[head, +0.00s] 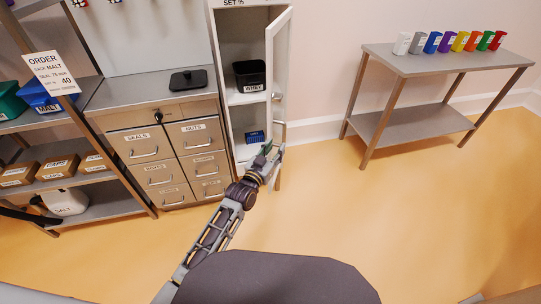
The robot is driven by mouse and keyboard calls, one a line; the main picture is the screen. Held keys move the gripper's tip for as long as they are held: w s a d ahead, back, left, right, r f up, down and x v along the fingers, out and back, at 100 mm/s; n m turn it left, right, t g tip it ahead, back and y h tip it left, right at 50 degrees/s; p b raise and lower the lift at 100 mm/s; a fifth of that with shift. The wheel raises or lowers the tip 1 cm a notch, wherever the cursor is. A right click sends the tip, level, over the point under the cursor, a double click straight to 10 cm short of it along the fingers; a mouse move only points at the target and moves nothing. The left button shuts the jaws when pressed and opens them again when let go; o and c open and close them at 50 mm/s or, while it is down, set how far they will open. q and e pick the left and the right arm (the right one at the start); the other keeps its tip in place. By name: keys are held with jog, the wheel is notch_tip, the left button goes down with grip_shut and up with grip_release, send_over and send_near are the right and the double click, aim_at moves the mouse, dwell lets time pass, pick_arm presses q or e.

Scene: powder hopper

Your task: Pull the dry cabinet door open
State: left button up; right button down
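The dry cabinet (225,60) is a tall white cupboard at the back centre of the head view. Its door (281,55), a white frame with a pale panel, stands swung out on the right side, so the shelves inside show. A pale handle (279,128) is on the door. My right gripper is not in view.
Inside the cabinet are a black bin (249,75) and a blue box (255,136). A drawer unit (165,150) stands directly left. The orange floor between is clear.

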pick_arm(q)
jog(key=shift+v, duration=1.45)
